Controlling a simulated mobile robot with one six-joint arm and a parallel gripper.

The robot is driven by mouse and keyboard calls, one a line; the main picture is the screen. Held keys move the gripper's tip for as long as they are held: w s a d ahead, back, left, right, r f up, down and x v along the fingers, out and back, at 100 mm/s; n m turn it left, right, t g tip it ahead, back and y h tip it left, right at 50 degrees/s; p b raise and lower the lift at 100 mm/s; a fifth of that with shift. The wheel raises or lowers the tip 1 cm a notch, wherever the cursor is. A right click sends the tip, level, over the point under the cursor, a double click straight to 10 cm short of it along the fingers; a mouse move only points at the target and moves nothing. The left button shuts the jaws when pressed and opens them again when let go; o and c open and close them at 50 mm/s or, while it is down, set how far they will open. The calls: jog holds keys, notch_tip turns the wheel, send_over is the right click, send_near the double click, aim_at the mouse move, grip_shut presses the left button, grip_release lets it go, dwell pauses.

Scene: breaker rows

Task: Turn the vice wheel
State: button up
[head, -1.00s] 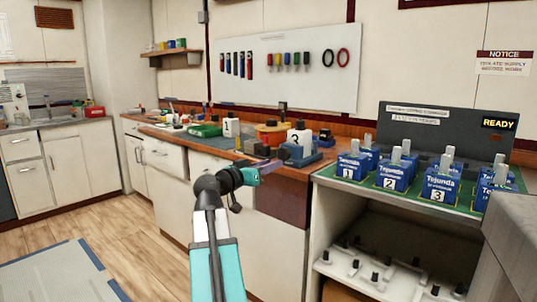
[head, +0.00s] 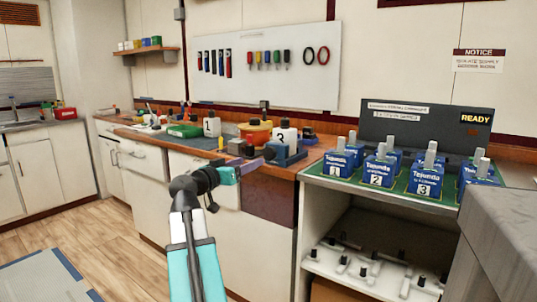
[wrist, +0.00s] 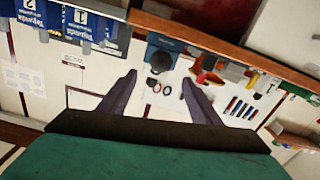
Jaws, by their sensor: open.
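The blue vice (head: 290,155) stands on the front edge of the workbench in the head view, left of the breaker rows. In the wrist view the vice (wrist: 163,42) is a blue block with a dark round wheel (wrist: 160,62) facing me. My gripper (wrist: 158,90) is open and empty, its two fingers on either side of the wheel in the picture. Whether the fingers reach the wheel in depth, I cannot tell. In the head view my gripper (head: 262,163) is just in front of the vice, and the wheel is hard to make out there.
White bottles marked 1 (head: 212,127) and 3 (head: 286,137) and a red-yellow item (head: 256,133) stand around the vice. Blue breakers (head: 379,171) sit in rows on a green board to the right. The floor (head: 120,240) at left is open.

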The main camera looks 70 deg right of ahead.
aim_at(268, 154)
jog(key=shift+b+x, duration=1.35)
jog(key=shift+x, duration=5.5)
jog(key=c, duration=1)
jog(key=shift+s+d, duration=0.1)
jog(key=shift+d, duration=0.4)
jog(key=shift+c, duration=0.3)
jog(key=shift+a, duration=0.45)
